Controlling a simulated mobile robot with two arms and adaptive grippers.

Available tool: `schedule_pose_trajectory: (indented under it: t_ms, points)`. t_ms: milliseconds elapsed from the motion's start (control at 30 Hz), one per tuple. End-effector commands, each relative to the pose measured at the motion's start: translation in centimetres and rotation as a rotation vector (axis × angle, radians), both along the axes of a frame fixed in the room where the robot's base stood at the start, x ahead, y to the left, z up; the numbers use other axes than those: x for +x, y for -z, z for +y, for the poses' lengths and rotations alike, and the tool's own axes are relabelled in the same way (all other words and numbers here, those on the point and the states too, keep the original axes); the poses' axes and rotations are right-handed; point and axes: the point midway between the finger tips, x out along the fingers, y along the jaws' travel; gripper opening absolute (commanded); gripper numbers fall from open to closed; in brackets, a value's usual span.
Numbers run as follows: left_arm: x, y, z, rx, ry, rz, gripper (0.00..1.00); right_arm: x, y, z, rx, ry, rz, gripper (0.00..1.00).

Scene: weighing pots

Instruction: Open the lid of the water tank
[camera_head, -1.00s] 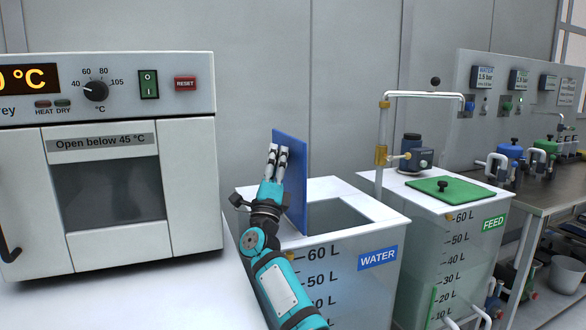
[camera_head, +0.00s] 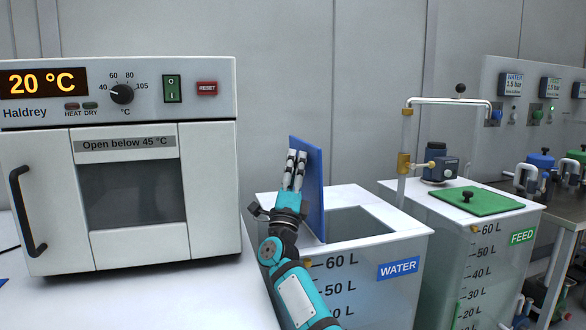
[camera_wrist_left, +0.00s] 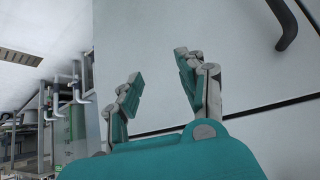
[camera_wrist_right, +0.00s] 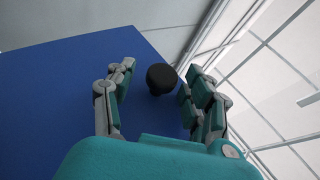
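The water tank (camera_head: 398,247), marked WATER, stands right of the white table in the head view. Its blue lid (camera_head: 316,190) stands upright at the left side of the square opening, which is uncovered. My right gripper (camera_head: 296,157) is at the lid's left face, fingers pointing up. In the right wrist view the lid (camera_wrist_right: 50,100) fills the left side, and its black knob (camera_wrist_right: 160,78) lies between the spread fingers with gaps on both sides. My left gripper (camera_wrist_left: 158,65) is open and empty in the left wrist view, and outside the head view.
A white drying oven (camera_head: 205,190) reading 20 °C stands at left on the white table (camera_head: 150,300). The FEED tank (camera_head: 465,245) with a closed green lid (camera_head: 485,203) stands at right. A pipe with a tap (camera_head: 404,160) rises between the tanks.

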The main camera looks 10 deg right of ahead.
Motion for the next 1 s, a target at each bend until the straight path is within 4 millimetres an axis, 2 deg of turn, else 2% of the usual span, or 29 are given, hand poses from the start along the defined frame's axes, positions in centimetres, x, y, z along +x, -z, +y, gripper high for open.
schedule_pose_trajectory:
  t_ms: [267,367,600,700,867,1000]
  points:
    - [0.0,0.0,0.0,0.000,0.000,0.002,0.40,-0.1,-0.7,0.1,0.000,-0.003,-0.004,0.53]
    - [0.0,0.0,0.0,0.000,0.000,0.002,0.40,-0.1,-2.0,0.1,0.002,-0.003,-0.005,0.53]
    - [0.0,0.0,0.0,0.000,0.000,0.001,0.40,-0.2,-7.1,0.1,0.001,-0.003,-0.011,0.53]
    - [0.0,0.0,0.0,0.000,0.000,0.001,0.40,-0.2,-8.6,0.1,0.000,-0.002,-0.009,0.53]
    - [0.0,0.0,0.0,0.000,0.000,0.001,0.40,-0.1,-9.9,0.0,0.000,0.000,-0.003,0.53]
    - [0.0,0.0,0.0,0.000,0.000,0.001,0.40,-0.1,-10.2,0.0,-0.001,0.000,-0.002,0.53]
